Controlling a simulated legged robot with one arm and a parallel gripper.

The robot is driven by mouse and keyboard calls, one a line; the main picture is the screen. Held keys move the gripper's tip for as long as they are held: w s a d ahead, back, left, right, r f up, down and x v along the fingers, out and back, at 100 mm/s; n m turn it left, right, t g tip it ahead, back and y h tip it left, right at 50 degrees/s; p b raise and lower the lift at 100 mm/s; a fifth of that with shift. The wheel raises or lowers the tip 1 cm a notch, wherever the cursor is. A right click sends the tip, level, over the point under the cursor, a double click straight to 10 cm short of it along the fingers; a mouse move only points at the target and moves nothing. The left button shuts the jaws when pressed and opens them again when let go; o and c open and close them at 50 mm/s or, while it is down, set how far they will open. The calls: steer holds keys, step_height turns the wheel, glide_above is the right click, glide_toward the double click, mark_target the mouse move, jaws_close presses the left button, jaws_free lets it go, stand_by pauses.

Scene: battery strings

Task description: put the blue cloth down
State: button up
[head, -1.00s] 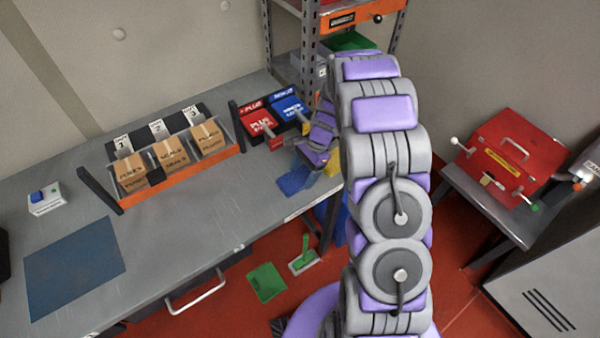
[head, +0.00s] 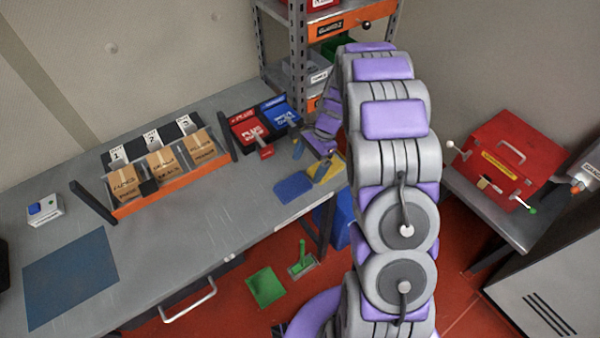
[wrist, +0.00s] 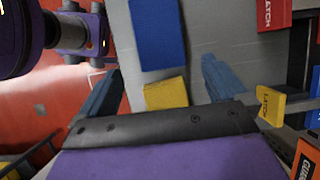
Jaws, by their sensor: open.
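The blue cloth (head: 293,186) lies flat at the front edge of the grey bench, right beside a yellow cloth (head: 326,168). In the wrist view the blue cloth (wrist: 158,32) is at the top middle, beyond my fingertips, with the yellow cloth (wrist: 166,94) below it. My gripper (wrist: 162,84) is open, its two fingers wide apart with nothing held between them. In the head view my gripper (head: 306,148) is just above and behind the cloths, partly hidden by my arm. The blue cloth is apart from both fingers.
Red (head: 248,128) and blue (head: 279,112) labelled blocks stand behind the cloths. An orange-fronted rack (head: 175,186) of boxes stands left of them. A blue mat (head: 70,278) lies at the far left. The bench front between is clear. A red case (head: 505,158) sits at right.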

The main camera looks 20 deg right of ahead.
steer(key=s+a+r+n+h, duration=0.1)
steer(key=s+r+n, duration=0.1)
steer(key=s+r, duration=0.35)
steer(key=s+a+r+n, duration=0.1)
steer(key=s+r+n, duration=0.1)
steer(key=r, duration=0.6)
steer(key=s+a+r+n+h, duration=0.2)
steer(key=s+a+r+n, duration=0.25)
steer(key=s, duration=0.55)
steer(key=s+r+n, duration=0.1)
steer(key=s+n, duration=0.2)
steer(key=s, duration=0.6)
steer(key=s+a+r+n+h, duration=0.1)
steer(key=s+n, duration=0.2)
steer(key=s, duration=0.6)
steer(key=shift+s+r+h+p, duration=0.15)
steer(key=shift+r+h+p, duration=0.15)
steer(key=shift+p, duration=0.15)
steer(key=shift+d, duration=0.55)
